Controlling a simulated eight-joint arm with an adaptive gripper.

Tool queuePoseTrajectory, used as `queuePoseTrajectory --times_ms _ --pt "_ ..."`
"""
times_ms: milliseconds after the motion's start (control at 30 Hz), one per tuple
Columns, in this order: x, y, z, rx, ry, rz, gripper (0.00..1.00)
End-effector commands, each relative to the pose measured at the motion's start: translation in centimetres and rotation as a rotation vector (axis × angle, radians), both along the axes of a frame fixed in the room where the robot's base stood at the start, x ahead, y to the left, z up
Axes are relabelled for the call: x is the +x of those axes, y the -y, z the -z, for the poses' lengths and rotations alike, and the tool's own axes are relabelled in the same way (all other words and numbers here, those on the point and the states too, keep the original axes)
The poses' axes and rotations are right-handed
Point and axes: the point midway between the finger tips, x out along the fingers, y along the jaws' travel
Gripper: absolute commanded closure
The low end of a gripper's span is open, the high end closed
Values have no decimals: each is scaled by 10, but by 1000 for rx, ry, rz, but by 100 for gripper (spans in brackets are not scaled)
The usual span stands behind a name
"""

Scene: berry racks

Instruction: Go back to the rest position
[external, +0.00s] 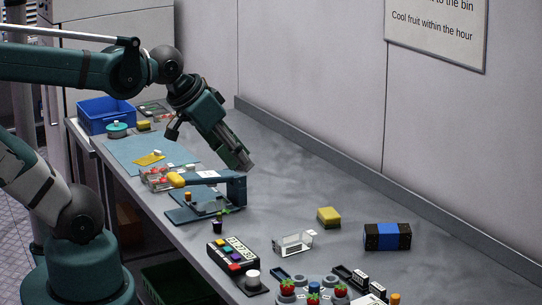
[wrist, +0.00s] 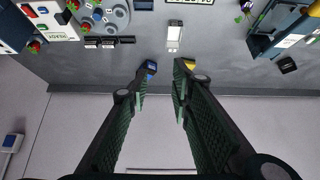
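My gripper (external: 240,158) is raised over the bench behind the blue press-like device (external: 236,188), pointing down and to the right. In the wrist view my gripper (wrist: 162,80) has its two long fingers spread apart, with nothing between them. The fingertips hide part of the yellow sponge (wrist: 188,63) and of the blue-and-black block (wrist: 151,66), which lie on the bench beyond them. No berry is in my grip.
The grey bench (external: 300,170) is clear around the sponge (external: 328,216) and block (external: 387,237). A clear box (external: 293,243), a keypad device (external: 233,254) and a round rack with strawberries (external: 325,285) stand in front. A blue bin (external: 104,114) is far left. A wall (external: 310,80) runs behind.

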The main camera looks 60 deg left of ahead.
Motion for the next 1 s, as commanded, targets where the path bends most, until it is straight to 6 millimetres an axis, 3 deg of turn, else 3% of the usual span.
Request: queuePoseTrajectory --times_ms 200,400,1000 --pt "0 0 30 0 0 0 77" --pt "0 0 47 0 0 0 77" --pt "0 0 48 0 0 0 77"
